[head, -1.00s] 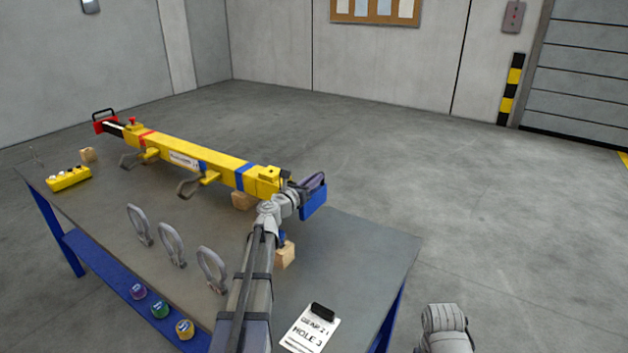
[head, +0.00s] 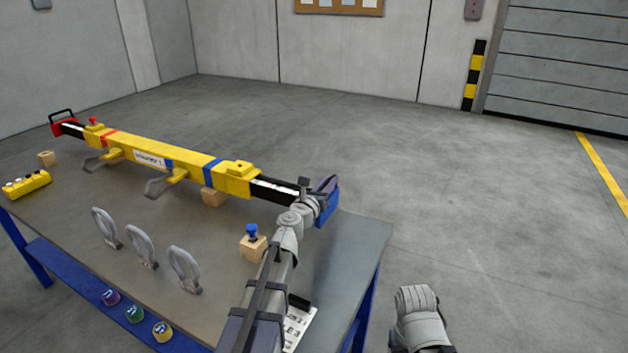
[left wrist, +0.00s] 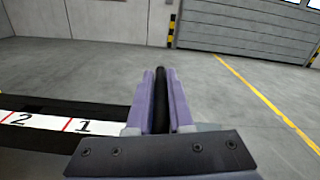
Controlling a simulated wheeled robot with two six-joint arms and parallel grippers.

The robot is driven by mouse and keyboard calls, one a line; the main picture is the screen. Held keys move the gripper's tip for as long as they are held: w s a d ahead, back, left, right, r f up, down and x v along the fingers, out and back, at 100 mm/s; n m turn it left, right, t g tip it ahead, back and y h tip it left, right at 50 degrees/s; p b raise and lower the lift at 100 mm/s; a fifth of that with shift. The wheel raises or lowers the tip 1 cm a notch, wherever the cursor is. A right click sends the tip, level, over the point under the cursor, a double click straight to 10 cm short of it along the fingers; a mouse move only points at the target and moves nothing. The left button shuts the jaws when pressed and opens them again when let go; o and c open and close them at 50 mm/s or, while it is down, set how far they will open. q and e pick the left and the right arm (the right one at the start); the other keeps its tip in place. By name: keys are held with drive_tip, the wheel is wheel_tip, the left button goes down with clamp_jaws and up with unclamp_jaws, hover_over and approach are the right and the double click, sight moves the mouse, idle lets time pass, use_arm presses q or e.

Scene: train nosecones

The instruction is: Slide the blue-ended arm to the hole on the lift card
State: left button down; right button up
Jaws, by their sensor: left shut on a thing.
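The yellow beam (head: 200,162) lies on wooden blocks across the table. Its blue-ended arm (head: 275,189), black with a white scale strip, sticks out at the right and ends in a blue end piece (head: 327,207). My left gripper (head: 327,186) is shut on the dark handle at that end; the left wrist view shows the black bar (left wrist: 161,95) between the purple fingers. The strip (left wrist: 65,126) there shows 2 and 1. The lift card (head: 301,325) is partly hidden by my left arm; earlier it showed "HOLE 3". My right gripper is not in view.
A blue-topped pin (head: 252,231) stands on a wooden block (head: 253,248). Several grey shackles (head: 141,246) stand in front of the beam. A yellow control box (head: 27,185) lies at the left. The red end (head: 62,123) is far left. Floor right of the table is clear.

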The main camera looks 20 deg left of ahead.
use_arm(q)
drive_tip(key=shift+s+d, duration=0.1)
drive_tip(key=shift+d, duration=0.3)
drive_tip(key=c, duration=0.8)
unclamp_jaws()
drive_tip(key=shift+c, duration=0.2)
drive_tip(key=s+a, duration=0.1)
drive_tip(key=s, duration=0.6)
drive_tip(key=shift+s, duration=0.35)
